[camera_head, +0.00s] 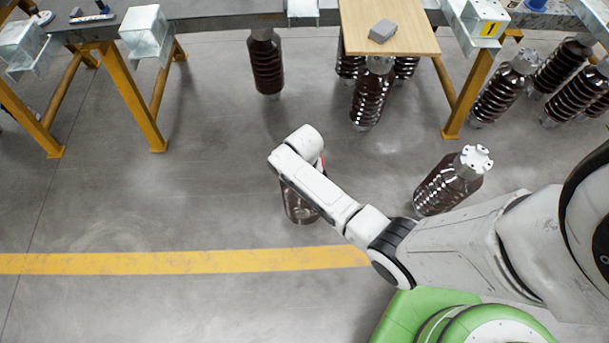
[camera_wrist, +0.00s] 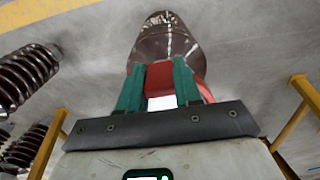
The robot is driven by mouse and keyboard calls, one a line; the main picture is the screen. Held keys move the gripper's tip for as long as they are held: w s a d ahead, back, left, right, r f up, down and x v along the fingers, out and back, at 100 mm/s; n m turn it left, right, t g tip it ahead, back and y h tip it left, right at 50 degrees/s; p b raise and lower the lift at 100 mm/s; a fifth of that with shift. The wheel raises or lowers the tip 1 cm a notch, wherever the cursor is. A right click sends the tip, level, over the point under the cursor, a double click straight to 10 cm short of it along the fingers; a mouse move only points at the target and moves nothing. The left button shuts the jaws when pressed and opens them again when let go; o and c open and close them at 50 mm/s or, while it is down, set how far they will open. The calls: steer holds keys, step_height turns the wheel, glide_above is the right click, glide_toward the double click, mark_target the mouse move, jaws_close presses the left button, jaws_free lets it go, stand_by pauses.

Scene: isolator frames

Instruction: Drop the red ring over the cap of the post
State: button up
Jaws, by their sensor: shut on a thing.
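The red ring (camera_wrist: 159,82) is held between the two green fingers of my gripper (camera_wrist: 160,67) in the wrist view. More of its red rim shows to the right of the fingers. In the head view only a small red sliver of it shows beside my wrist. The post (camera_wrist: 166,38), a brown ribbed insulator, stands just beyond the ring and fingers. In the head view the post (camera_head: 299,208) is mostly hidden under my arm. A pale patch shows between the fingers; I cannot tell if it is the cap, nor whether the ring is around it or above it.
Another ribbed insulator with a pale cap (camera_head: 447,183) stands right of my forearm. More insulators (camera_head: 500,90) stand at the upper right. A bench with yellow legs (camera_head: 130,95) and a wooden board (camera_head: 405,25) run along the back. The floor on the left is clear.

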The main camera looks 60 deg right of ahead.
steer(key=shift+f+b, duration=3)
steer(key=shift+f, duration=0.9)
steer(key=o, duration=1.1)
steer(key=shift+r, duration=0.15)
step_height(320, 180, up, 11)
steer(key=p, duration=0.3)
steer(key=shift+f, duration=0.2)
steer(key=shift+d, duration=0.1)
steer(key=s+a+r+n+p, duration=0.2)
steer(key=s+r+n, duration=0.1)
steer(key=s+r, duration=0.2)
steer(key=s+a+r+n+p, duration=0.2)
steer(key=s+a+r+n, duration=0.1)
steer(key=s+r, duration=0.2)
steer(key=s+a+r+n+t+p, duration=0.1)
steer(key=s+r+n, duration=0.3)
steer(key=r, duration=0.4)
steer(key=shift+s+a+r+p, duration=0.4)
steer(key=shift+s+a+p, duration=0.35)
